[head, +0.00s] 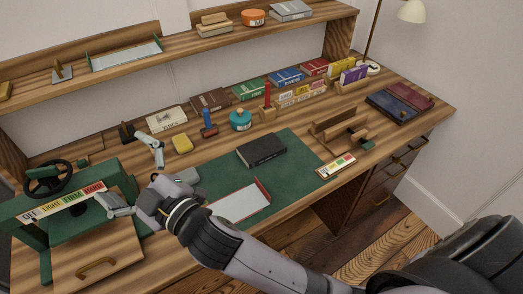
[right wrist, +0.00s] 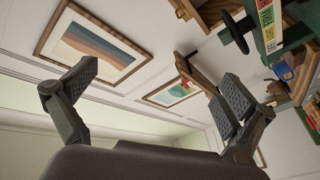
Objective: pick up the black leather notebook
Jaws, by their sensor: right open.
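The black leather notebook (head: 262,150) appears to be the black, closed book lying flat on the green desk mat (head: 205,172), near its middle. My right gripper (head: 134,176) is to the left of it in the head view, over the left part of the desk, with its fingers spread and nothing between them. In the right wrist view, the right gripper (right wrist: 158,95) is wide open and empty; the notebook does not show there. My left gripper is not in view.
A white tray with red edges (head: 240,203) lies in front of the notebook. A green press with a black wheel (head: 48,178) stands at the left. A wooden stand (head: 338,127) is right of the notebook. Small boxes (head: 250,90) line the back. Framed pictures (right wrist: 108,45) show in the wrist view.

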